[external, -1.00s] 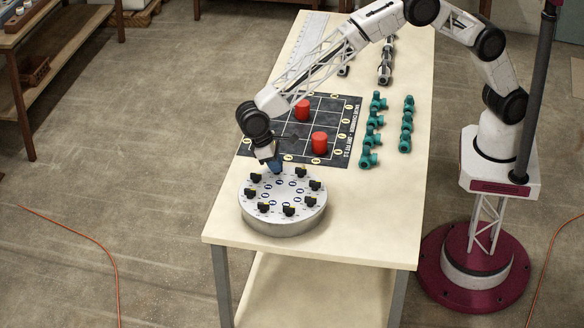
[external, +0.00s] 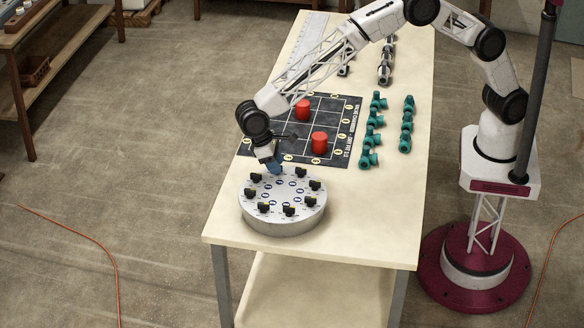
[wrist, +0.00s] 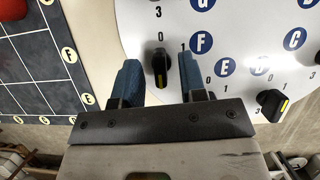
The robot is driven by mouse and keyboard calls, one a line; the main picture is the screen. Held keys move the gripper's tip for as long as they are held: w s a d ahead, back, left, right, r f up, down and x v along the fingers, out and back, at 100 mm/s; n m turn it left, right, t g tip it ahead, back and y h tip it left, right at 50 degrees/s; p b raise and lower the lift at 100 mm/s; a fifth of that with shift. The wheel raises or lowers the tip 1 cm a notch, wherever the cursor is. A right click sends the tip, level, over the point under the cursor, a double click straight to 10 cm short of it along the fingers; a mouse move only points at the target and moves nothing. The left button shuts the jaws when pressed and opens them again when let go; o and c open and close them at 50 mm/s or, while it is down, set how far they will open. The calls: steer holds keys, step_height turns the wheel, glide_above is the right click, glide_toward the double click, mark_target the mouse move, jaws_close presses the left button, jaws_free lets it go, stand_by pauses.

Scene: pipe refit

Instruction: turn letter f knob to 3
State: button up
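A round light-grey panel (external: 283,228) with several black knobs around its top lies near the front end of the table. My gripper (external: 275,169) points down at the panel's far edge. In the wrist view, a black knob (wrist: 160,68) with a yellow mark stands between the two blue fingers of my gripper (wrist: 159,60), nearest the blue letter F disc (wrist: 201,42). A gap shows on each side of the knob, so the fingers are open around it. The yellow mark is on the knob's lower part in that view.
Another black knob (wrist: 271,104) stands to the right in the wrist view. A dark grid mat (external: 340,105) with two red cylinders lies behind the panel. Teal fittings (external: 406,125) stand in rows to the right. The table's front corner (external: 370,245) is clear.

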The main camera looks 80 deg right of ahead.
mark_target(267, 173)
steer(key=v, duration=0.7)
steer(key=shift+r, duration=0.3)
stand_by(0.3)
